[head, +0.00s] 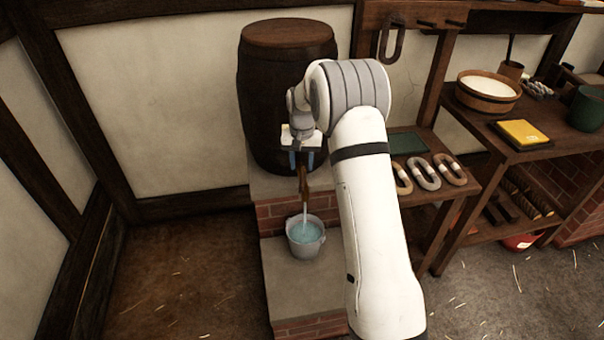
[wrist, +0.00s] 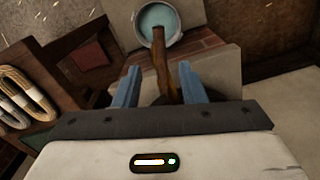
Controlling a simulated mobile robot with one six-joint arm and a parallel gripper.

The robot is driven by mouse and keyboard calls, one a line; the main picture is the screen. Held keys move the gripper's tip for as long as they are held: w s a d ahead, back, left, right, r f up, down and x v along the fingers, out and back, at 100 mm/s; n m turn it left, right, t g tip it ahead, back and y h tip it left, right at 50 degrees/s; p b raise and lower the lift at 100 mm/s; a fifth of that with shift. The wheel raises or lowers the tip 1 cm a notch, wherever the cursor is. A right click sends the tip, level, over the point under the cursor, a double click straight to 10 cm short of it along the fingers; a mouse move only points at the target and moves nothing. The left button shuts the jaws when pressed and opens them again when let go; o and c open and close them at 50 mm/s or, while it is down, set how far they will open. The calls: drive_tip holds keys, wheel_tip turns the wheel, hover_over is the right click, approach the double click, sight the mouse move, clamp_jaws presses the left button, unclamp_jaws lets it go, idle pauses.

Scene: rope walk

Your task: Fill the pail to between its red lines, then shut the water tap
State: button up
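The grey metal pail (head: 306,247) stands upright on the low stone step. Bluish water (head: 305,233) shows inside it, and a thin stream (head: 305,212) falls into it from the wooden tap (head: 303,183) on the barrel. No red lines can be made out. My gripper (head: 305,160) is at the tap, its blue fingers apart. In the wrist view, the brown tap (wrist: 162,68) passes between the fingers with clear gaps on both sides, so the gripper is open and not holding it. The pail (wrist: 158,22) shows beyond the tap, partly cut off.
The dark barrel (head: 268,100) stands on a stone and brick ledge (head: 276,186) behind the tap. The floor at left is clear.

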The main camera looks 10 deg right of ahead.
sight(302, 183)
wheel_tip(302, 183, down, 8)
drive_tip(key=shift+r, duration=0.1)
idle(0.4)
clamp_jaws()
idle(0.5)
